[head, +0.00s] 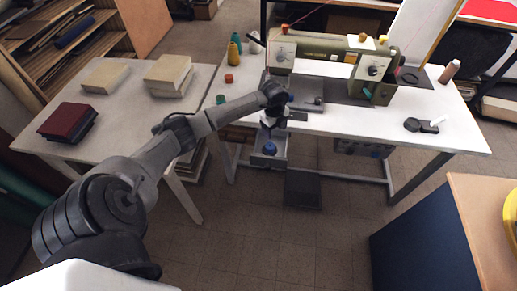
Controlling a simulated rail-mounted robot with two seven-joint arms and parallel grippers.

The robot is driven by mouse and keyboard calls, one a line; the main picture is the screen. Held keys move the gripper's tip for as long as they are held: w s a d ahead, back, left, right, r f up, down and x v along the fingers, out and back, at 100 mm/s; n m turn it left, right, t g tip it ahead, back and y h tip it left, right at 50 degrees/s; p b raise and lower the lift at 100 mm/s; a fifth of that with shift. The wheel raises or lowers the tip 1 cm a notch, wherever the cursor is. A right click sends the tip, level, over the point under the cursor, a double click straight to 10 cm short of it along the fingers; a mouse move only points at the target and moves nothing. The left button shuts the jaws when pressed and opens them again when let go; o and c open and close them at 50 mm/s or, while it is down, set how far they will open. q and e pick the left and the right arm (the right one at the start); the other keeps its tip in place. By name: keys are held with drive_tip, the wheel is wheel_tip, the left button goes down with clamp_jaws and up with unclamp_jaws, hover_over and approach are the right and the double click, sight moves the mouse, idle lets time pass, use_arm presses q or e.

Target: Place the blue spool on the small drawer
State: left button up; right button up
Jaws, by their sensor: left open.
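A blue spool (269,149) sits at the small drawer (268,162), a grey drawer pulled out under the front edge of the white sewing table. The spool appears to rest upright on the drawer, though it is small in view. My left gripper (270,136) points down just above the spool. Its fingers are open and hard to make out at this size; I cannot tell if they touch the spool. My right gripper is not in view.
The white sewing table (440,128) carries an olive sewing machine (325,55) and several coloured spools. The left table (135,115) holds books (68,121). A foot pedal (302,188) lies below. A blue-sided cabinet (420,240) stands at lower right. The floor between is clear.

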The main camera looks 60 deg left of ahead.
use_arm(q)
drive_tip(key=w+d+f+m+t+h, duration=0.1)
drive_tip(key=w+d+m+t+h, duration=0.15)
drive_tip(key=d, duration=0.55)
drive_tip(key=w+d+f+m+t+h, duration=0.15)
drive_tip(key=d+h, duration=0.25)
drive_tip(key=d, duration=0.5)
drive_tip(key=s+d+r+n+t+h, duration=0.2)
drive_tip(key=d+r+n+t+h, duration=0.15)
drive_tip(key=d+r+t, duration=0.65)
drive_tip(key=s+a+f+n+g+y, duration=0.1)
drive_tip(key=s+f+n+y, duration=0.3)
drive_tip(key=s+n+y, duration=0.25)
drive_tip(key=s+a+f+n+y, duration=0.1)
drive_tip(key=s+f+n+y, duration=0.2)
drive_tip(key=s+n+y, duration=0.35)
drive_tip(key=s+d+f+g+h, duration=0.1)
drive_tip(key=s+d+g, duration=0.1)
drive_tip(key=s, duration=0.3)
drive_tip(key=s+d+f+g, duration=0.2)
drive_tip(key=s+g, duration=0.2)
drive_tip(key=s, duration=0.1)
drive_tip(key=s+d+f+g+h, duration=0.1)
drive_tip(key=s+d+f+g, duration=0.1)
drive_tip(key=s+d+g, duration=0.1)
drive_tip(key=s+n+g, duration=0.1)
drive_tip(key=s, duration=0.1)
drive_tip(key=shift+s+f+h, duration=0.25)
drive_tip(key=shift+s+h, duration=0.05)
drive_tip(key=shift+s, duration=0.05)
